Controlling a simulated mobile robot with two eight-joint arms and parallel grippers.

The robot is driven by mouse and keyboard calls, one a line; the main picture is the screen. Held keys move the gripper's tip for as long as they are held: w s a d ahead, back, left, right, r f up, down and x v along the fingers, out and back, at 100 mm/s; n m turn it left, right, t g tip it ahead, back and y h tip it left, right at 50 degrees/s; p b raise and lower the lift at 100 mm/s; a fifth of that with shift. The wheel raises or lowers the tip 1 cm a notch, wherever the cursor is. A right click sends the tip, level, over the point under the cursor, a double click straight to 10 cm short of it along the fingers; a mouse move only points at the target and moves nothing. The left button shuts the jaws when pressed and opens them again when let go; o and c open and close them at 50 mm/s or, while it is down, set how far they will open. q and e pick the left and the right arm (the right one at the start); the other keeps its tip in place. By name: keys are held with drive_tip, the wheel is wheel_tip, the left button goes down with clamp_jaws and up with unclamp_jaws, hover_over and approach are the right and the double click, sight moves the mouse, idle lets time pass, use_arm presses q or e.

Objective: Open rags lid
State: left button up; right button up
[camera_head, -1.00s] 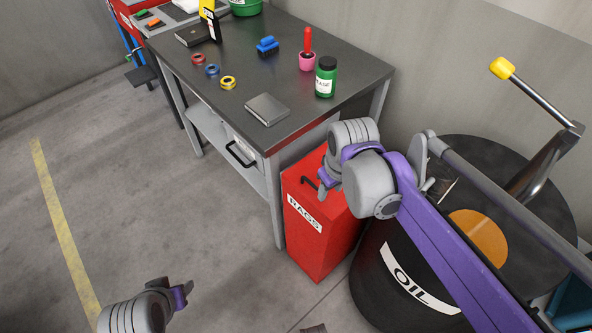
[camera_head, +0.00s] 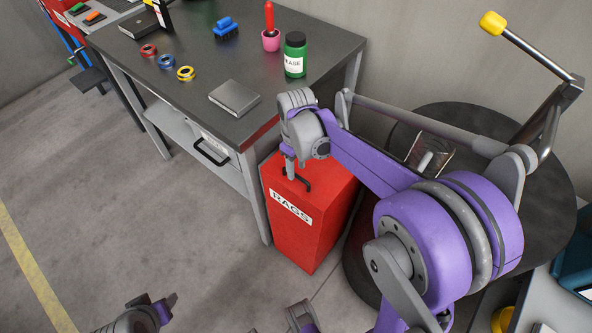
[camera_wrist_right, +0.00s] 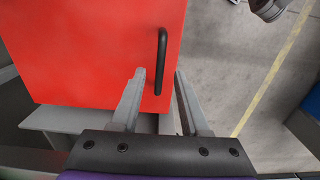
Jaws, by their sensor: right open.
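The red rags bin (camera_head: 315,225) stands beside the workbench with its "RAGS" label facing out. Its flat red lid (camera_head: 335,180) looks shut and carries a black bar handle (camera_head: 307,184). My right gripper (camera_head: 290,172) is above the lid at the handle. In the right wrist view the red lid (camera_wrist_right: 95,45) fills the upper left, and the handle (camera_wrist_right: 161,55) lies between the open fingers (camera_wrist_right: 160,72) of this gripper; I see no clear contact. My left gripper (camera_head: 168,303) shows only partly at the bottom edge, away from the bin; its opening is unclear.
The workbench (camera_head: 190,85) stands directly left of the bin, with a drawer handle (camera_head: 211,153) on its front. A dark oil drum (camera_head: 545,185) with a lever pump stands close on the right, partly behind my right arm. The floor (camera_head: 130,230) at left is clear.

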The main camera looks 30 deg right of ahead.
drive_tip(key=shift+f, duration=0.95)
drive_tip(key=shift+c, duration=0.3)
clamp_jaws()
idle(0.5)
